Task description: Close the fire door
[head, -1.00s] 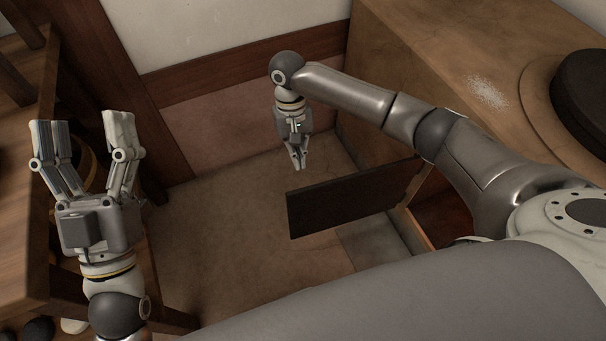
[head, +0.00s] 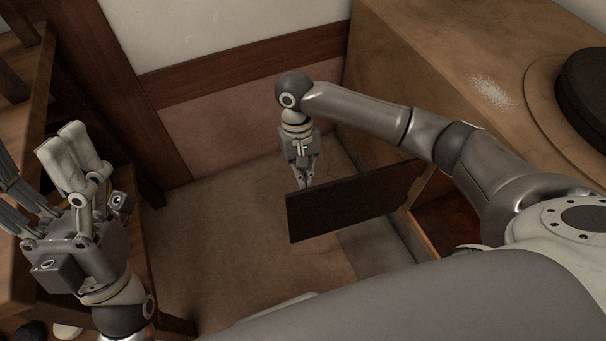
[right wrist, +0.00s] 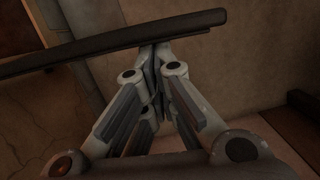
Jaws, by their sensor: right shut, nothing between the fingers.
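The fire door (head: 350,203) is a dark flat panel, standing open from the lower part of the wooden counter, with its hinged side at the right. It also shows in the right wrist view (right wrist: 120,43) as a dark bar across the top. My right gripper (head: 304,184) is shut and empty, at the far side of the door near its free end. In the right wrist view its fingertips (right wrist: 156,48) are at the door's edge; I cannot tell whether they touch. My left gripper (head: 40,165) is open and empty at the left, away from the door.
The opening (head: 443,218) behind the door has a reddish inside. The wooden counter (head: 425,60) carries a round dark stone (head: 588,88) and a pale powder patch. A wooden shelf (head: 25,90) stands at the left. The floor (head: 215,235) between is clear.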

